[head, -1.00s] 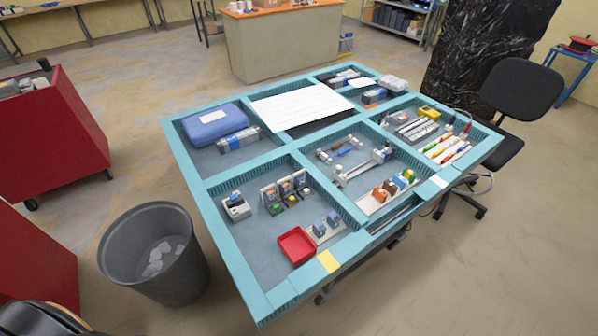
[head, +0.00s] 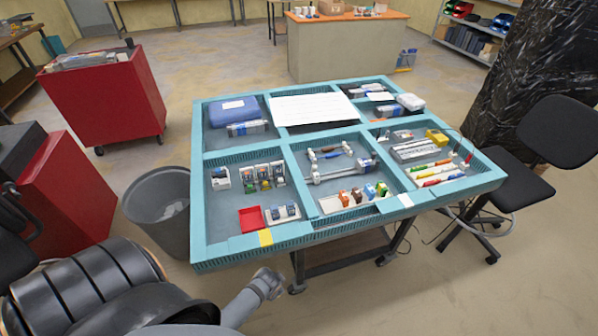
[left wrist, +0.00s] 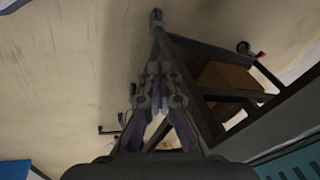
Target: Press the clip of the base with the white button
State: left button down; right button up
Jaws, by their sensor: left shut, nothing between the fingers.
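My left gripper (head: 267,283) is low in front of the table's front edge, outside the compartments and well apart from the bases. It is shut and empty. The left wrist view shows its fingers (left wrist: 160,85) over the floor and the table's legs, with no base in sight. My right gripper is not in view.
The blue table frame (head: 225,247) has raised rims between compartments. A white box (head: 220,177), red tray (head: 251,218) and grey sockets on a white holder (head: 283,213) share the front-left compartment. A bin (head: 158,205) and red cabinet (head: 108,97) stand left.

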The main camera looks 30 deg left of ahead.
pick_arm(q)
jog(key=w+a+r+m+t+y+p, duration=0.15)
jog(key=w+r, duration=0.25)
jog(key=r, duration=0.6)
jog(key=w+r+m+y+p, duration=0.15)
jog(key=w+r, duration=0.25)
jog(key=r, duration=0.7)
jog(key=w+a+r+m+t+y, duration=0.1)
jog(key=w+a+m+y, duration=0.1)
jog(key=w+a+m, duration=0.3)
jog(key=w+a+r+m+t+y, duration=0.1)
jog(key=w+a+m, duration=0.4)
jog(key=w+m, duration=0.7)
jog(key=shift+w+a+r+m+t+y, duration=0.35)
jog(key=shift+m+t+y, duration=0.35)
jog(key=shift+m, duration=0.4)
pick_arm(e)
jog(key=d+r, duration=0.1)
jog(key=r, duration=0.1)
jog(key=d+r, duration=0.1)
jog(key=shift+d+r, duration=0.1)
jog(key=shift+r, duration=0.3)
pick_arm(q)
jog(key=shift+d, duration=0.1)
